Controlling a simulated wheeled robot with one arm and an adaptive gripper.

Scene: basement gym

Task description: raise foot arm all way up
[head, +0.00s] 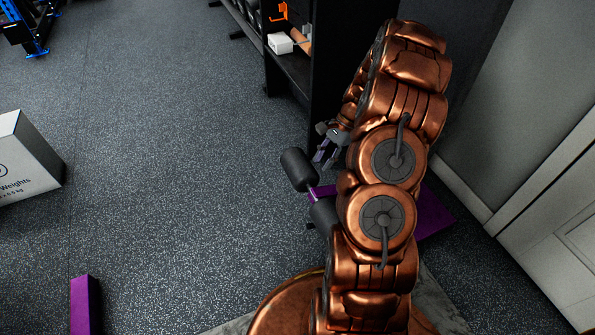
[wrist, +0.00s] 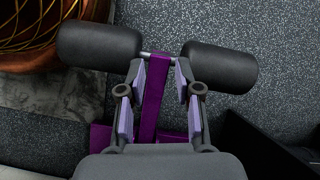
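The foot arm is a purple bar (wrist: 153,105) with a black foam roller on each side of its metal rod. In the wrist view the left roller (wrist: 98,46) and right roller (wrist: 220,68) flank it. In the head view the rollers (head: 299,170) show low beside my arm, with a short piece of purple bar (head: 324,192) between them. My gripper (wrist: 160,75) is open, its lilac-padded fingers on either side of the bar in the picture, with gaps. I cannot tell how far above the bar they are. My arm hides much of the bench.
A purple bench part (head: 433,212) shows behind my arm near the grey wall and white door. A black shelf (head: 292,72) stands beyond the gripper. A white weights box (head: 28,165) and a purple block (head: 85,304) are at left. The floor between is clear.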

